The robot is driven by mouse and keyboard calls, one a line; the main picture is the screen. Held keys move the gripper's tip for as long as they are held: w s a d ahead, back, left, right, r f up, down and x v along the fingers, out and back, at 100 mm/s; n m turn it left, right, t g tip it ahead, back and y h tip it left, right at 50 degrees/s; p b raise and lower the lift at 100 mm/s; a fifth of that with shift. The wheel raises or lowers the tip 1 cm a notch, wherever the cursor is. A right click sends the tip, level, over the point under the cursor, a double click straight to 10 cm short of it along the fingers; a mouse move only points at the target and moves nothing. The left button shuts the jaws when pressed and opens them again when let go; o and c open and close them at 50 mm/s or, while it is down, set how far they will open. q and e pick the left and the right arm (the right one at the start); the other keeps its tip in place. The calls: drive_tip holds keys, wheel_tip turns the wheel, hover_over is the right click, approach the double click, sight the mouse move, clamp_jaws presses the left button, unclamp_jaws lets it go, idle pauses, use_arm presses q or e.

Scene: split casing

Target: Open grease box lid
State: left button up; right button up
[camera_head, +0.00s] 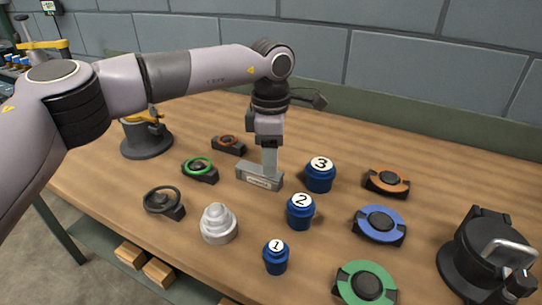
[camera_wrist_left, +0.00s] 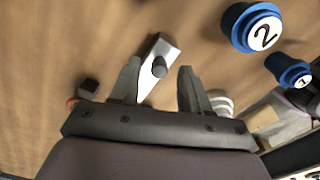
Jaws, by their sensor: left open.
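The grease box (camera_head: 259,180) is a small grey metal block with a pale label on its front, on the middle of the wooden table. My left gripper (camera_head: 269,162) points down at it from above. In the left wrist view the grease box (camera_wrist_left: 166,50) is a light oblong with a round dark grey knob (camera_wrist_left: 160,67) on its lid. My left gripper (camera_wrist_left: 159,72) is open there, one finger on each side of the knob, with visible gaps. The lid looks closed. The head view does not show the knob, as the gripper covers it. My right gripper is not in view.
Blue numbered pots, such as pot 3 (camera_head: 320,176) and pot 2 (camera_head: 300,212), stand close right of the box. A white stepped part (camera_head: 218,224) stands in front. Coloured ring parts (camera_head: 200,169) lie around. A black casing (camera_head: 488,255) stands at right.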

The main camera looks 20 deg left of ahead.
use_arm(q)
drive_tip(key=shift+f, duration=0.35)
clamp_jaws()
